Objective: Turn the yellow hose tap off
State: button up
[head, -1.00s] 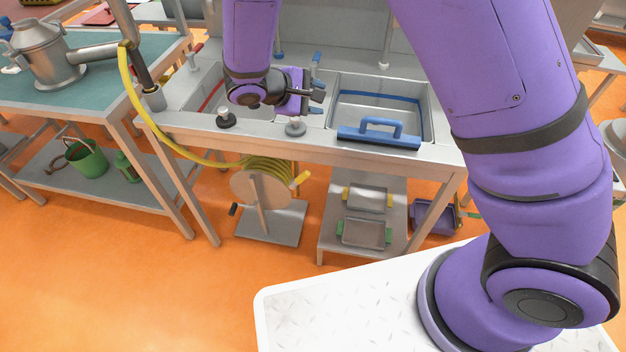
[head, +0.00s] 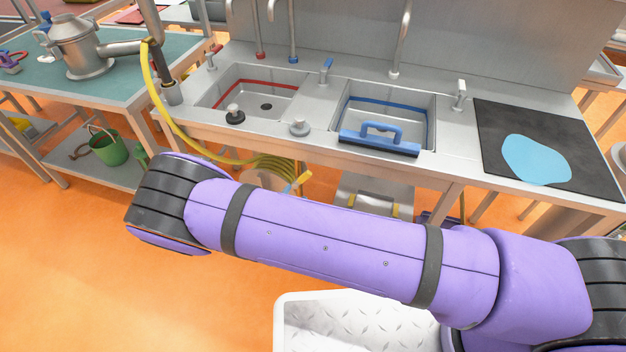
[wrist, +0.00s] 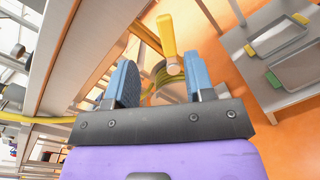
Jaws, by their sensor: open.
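The yellow hose tap (head: 299,181) shows as a short yellow lever beside the coiled yellow hose (head: 235,161), under the front of the sink bench in the head view. In the wrist view the yellow lever (wrist: 167,36) stands ahead of my gripper (wrist: 160,78), roughly in line with the gap between the blue-tipped jaws. My gripper is open and nothing is between its fingers. The lever looks beyond the fingertips, apart from them; the exact distance is unclear.
The sink bench (head: 312,139) overhangs the hose area. Low trays (wrist: 281,35) on a shelf stand right in the wrist view. A green bucket (head: 108,148) sits on the left table's lower shelf. Orange floor is open at left.

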aim_at(304, 178)
jog(key=shift+n+t+y, duration=0.4)
jog(key=shift+n+y, duration=0.1)
jog(key=shift+n, duration=0.1)
jog(key=x, duration=0.3)
jog(key=f+x, duration=0.1)
jog(key=x, duration=0.2)
jog(key=f+x, duration=0.1)
jog(key=x, duration=0.3)
jog(key=shift+s+d, duration=0.1)
jog(key=shift+d, duration=0.05)
grip_shut()
